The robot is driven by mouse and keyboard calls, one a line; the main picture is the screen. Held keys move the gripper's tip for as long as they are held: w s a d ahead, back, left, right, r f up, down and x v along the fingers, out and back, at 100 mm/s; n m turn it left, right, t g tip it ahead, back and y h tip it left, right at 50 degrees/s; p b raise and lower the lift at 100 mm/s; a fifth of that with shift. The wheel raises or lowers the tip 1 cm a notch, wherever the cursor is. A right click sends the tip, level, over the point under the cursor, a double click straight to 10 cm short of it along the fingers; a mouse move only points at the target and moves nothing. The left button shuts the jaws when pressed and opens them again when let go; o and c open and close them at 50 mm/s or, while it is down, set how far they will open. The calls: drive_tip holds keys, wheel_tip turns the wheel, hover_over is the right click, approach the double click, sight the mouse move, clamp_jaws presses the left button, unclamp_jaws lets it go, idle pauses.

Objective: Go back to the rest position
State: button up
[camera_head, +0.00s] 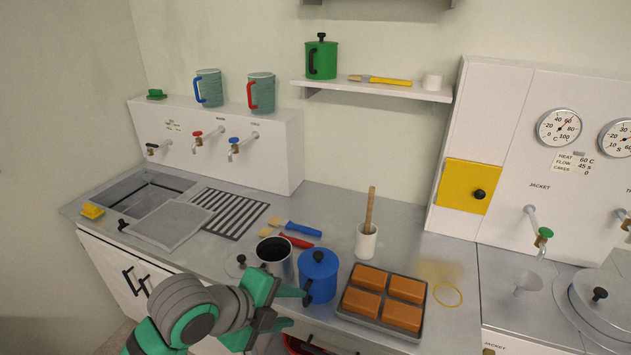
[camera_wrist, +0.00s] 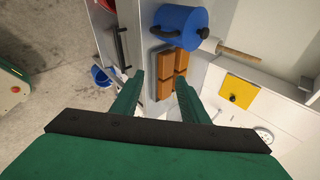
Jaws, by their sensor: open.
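My gripper (camera_head: 292,308) is at the front of the counter in the head view, near the blue lidded pot (camera_head: 318,275). In the wrist view my gripper (camera_wrist: 160,95) has its two fingers apart with nothing held between them. The blue pot also shows at the top of the wrist view (camera_wrist: 180,25). In the head view one finger lies close to the pot's left side; I cannot tell whether it touches. A tray (camera_head: 376,325) with several orange-brown blocks (camera_head: 367,278) sits right of the pot.
An open dark-filled pot (camera_head: 274,256), red brush (camera_head: 297,240), blue brush (camera_head: 303,228) and white cup with a wooden stick (camera_head: 367,241) stand behind. The sink (camera_head: 140,192) is at left. A yellow door (camera_head: 466,187) and taps are on the walls. Grey floor (camera_wrist: 45,45) is free.

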drive_tip(key=w+d+r+n+t+h, duration=0.5)
drive_tip(key=w+d+r+n+t, duration=0.2)
drive_tip(key=d+r+n+t, duration=0.4)
drive_tip(key=s+a+f+n+y, duration=0.1)
drive_tip(key=s+f+n+y, duration=0.55)
drive_tip(key=f, duration=0.55)
drive_tip(key=s+f+n+y, duration=0.4)
drive_tip(key=s+f+n, duration=0.4)
drive_tip(key=f+n, duration=0.3)
drive_tip(key=s+a+f+m, duration=0.1)
drive_tip(key=s+f, duration=0.1)
drive_tip(key=s, duration=0.6)
drive_tip(key=s+a+f+m+g, duration=0.1)
drive_tip(key=s+a+f, duration=0.1)
drive_tip(key=s, duration=0.5)
drive_tip(key=s+a+f+m+g, duration=0.1)
drive_tip(key=s+f, duration=0.2)
drive_tip(key=s, duration=0.5)
drive_tip(key=shift+s+a+f, duration=0.25)
drive_tip(key=shift+s+f, duration=0.1)
